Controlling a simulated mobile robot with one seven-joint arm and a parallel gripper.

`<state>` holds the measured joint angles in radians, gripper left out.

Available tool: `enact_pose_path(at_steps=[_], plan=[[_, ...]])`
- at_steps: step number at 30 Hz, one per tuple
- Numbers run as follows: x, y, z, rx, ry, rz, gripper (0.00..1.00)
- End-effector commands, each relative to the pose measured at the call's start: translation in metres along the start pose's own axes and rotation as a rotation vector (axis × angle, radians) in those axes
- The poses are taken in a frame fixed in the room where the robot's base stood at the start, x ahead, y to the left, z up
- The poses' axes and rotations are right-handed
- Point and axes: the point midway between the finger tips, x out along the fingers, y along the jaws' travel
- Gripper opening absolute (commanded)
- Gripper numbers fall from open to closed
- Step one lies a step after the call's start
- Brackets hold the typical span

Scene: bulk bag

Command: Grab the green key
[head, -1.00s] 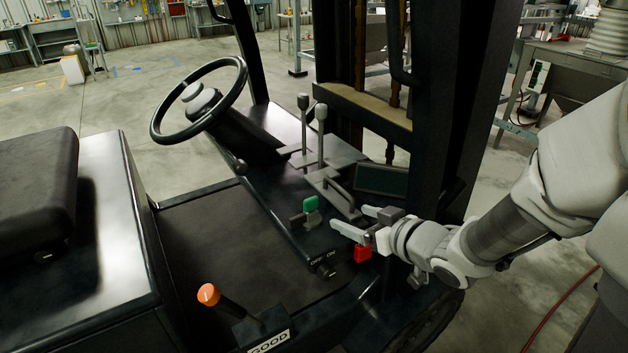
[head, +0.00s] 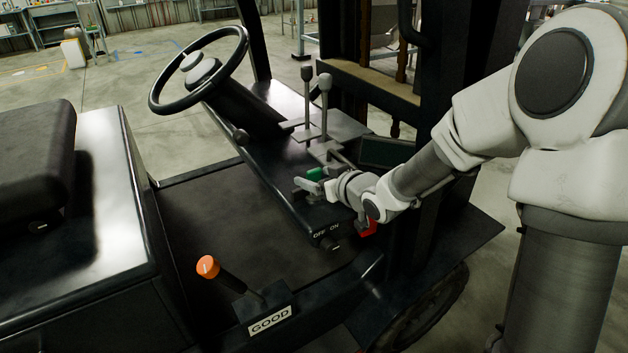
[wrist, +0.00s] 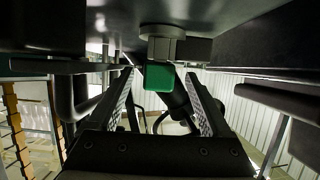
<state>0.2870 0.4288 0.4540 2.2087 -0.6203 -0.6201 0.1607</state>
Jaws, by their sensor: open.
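The green key (head: 315,173) sits on the dark console of the forklift, partly hidden by my gripper (head: 311,183) in the head view. In the wrist view the green key (wrist: 158,77) hangs from a grey round mount above it, as that picture is turned. My gripper (wrist: 160,84) is open there, with one finger on each side of the key. Gaps show between the key and both fingers, and I cannot see contact. The key's far side is hidden.
Two tall levers (head: 324,95) and a steering wheel (head: 198,70) stand behind the key. An orange-topped lever (head: 208,267) stands at the front. The dark mast (head: 455,80) rises behind my arm.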

Motion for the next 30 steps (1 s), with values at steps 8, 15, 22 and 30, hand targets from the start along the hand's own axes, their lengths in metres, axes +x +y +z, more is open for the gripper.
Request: enact_pose_path(at_steps=[8, 15, 22, 30], plan=[[0.0166, 0.0013, -0.0003, 0.0, 0.0, 0.002, 0.82], [0.0162, 0.0014, -0.0004, 0.0, 0.0, 0.002, 0.61], [0.0161, 0.0014, -0.0004, 0.0, 0.001, 0.002, 0.2], [0.016, 0.0013, -0.0006, 0.0, 0.001, 0.002, 0.0]])
